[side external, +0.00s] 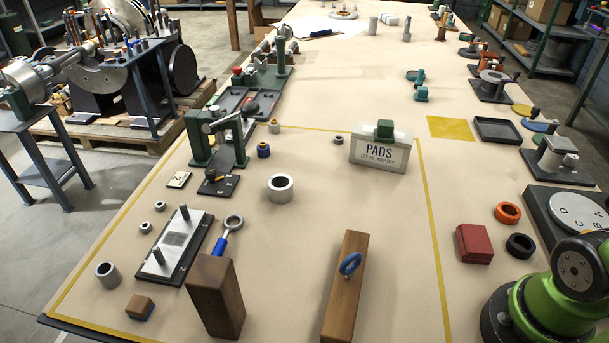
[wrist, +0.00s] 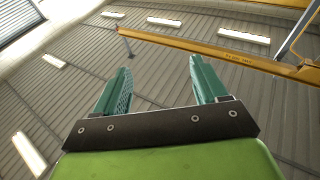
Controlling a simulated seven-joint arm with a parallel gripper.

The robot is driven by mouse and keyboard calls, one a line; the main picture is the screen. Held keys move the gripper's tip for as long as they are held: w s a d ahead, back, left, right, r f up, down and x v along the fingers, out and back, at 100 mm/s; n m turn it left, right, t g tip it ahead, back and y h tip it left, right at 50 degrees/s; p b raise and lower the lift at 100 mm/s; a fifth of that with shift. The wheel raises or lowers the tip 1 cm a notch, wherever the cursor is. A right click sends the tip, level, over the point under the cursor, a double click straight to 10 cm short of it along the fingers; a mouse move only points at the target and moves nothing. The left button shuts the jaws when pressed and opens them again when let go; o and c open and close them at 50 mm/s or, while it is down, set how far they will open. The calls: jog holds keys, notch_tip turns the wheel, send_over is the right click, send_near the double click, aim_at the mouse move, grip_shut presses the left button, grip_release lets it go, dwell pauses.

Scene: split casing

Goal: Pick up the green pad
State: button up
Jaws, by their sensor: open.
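A small dark green block, the green pad (side external: 384,129), sits on top of the light grey box lettered PADS (side external: 380,153), near the middle of the table in the side view. My gripper (wrist: 159,66) shows only in the wrist view, with its two teal fingers apart and nothing between them. The wrist camera looks up at the ceiling, so the pad and the table are out of that view. In the side view my green arm is at the lower right, and the gripper is out of frame.
Two wooden blocks stand at the front: an upright one (side external: 215,297) and a long one with a blue ring (side external: 345,290). A grey ring (side external: 280,187) lies left of the box. A red box (side external: 474,244) is at right.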

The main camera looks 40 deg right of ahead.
jog(key=w+d+f+m+g+h, duration=0.2)
jog(key=w+d+f+m+h, duration=0.1)
jog(key=w+d+f, duration=0.55)
jog(key=n+g+h, duration=0.1)
jog(key=n+g, duration=0.8)
jog(key=g, duration=1)
send_over(386, 122)
notch_tip(386, 122, down, 26)
notch_tip(386, 122, down, 16)
jog(key=shift+f, duration=0.25)
jog(key=shift+c, duration=0.3)
jog(key=c, duration=1.1)
